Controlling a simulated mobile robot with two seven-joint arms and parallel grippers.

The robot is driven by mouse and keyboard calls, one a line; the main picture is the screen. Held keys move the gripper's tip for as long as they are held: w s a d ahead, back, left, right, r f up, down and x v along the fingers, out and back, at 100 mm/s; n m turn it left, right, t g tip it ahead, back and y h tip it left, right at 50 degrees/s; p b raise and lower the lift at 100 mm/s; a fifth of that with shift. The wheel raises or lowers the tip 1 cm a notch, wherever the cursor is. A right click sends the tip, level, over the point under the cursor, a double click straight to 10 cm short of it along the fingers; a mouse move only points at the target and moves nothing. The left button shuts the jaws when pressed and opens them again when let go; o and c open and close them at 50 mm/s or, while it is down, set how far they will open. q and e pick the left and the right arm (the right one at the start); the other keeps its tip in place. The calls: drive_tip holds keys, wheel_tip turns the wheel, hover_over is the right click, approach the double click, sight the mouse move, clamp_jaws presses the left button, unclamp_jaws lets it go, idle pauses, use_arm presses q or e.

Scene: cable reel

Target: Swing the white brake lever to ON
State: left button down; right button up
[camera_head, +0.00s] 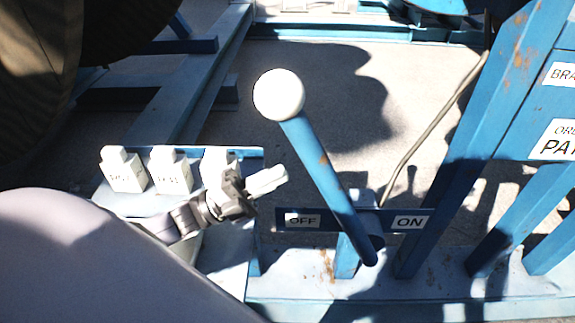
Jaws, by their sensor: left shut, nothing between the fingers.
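The brake lever is a blue bar (323,180) with a white ball knob (279,95) on top. It tilts to the left, with the knob up on the OFF side. Its foot is at a dark plate with an OFF label (303,221) on the left and an ON label (410,222) on the right. My left gripper (268,181) is shut and empty. It is left of the lever bar and below the knob, apart from the bar in the picture. My right gripper is not in view.
White blocks (124,170) stand on a ledge left of and behind my left gripper. Blue rusty frame beams (488,130) rise on the right, with a thin cable (432,125) beside them. Concrete ground (410,75) lies open behind the lever.

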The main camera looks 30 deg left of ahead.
use_arm(q)
drive_tip(key=x, duration=0.3)
drive_tip(key=shift+d, duration=0.1)
drive_tip(key=shift+w+r+p, duration=0.1)
drive_tip(key=shift+p, duration=0.2)
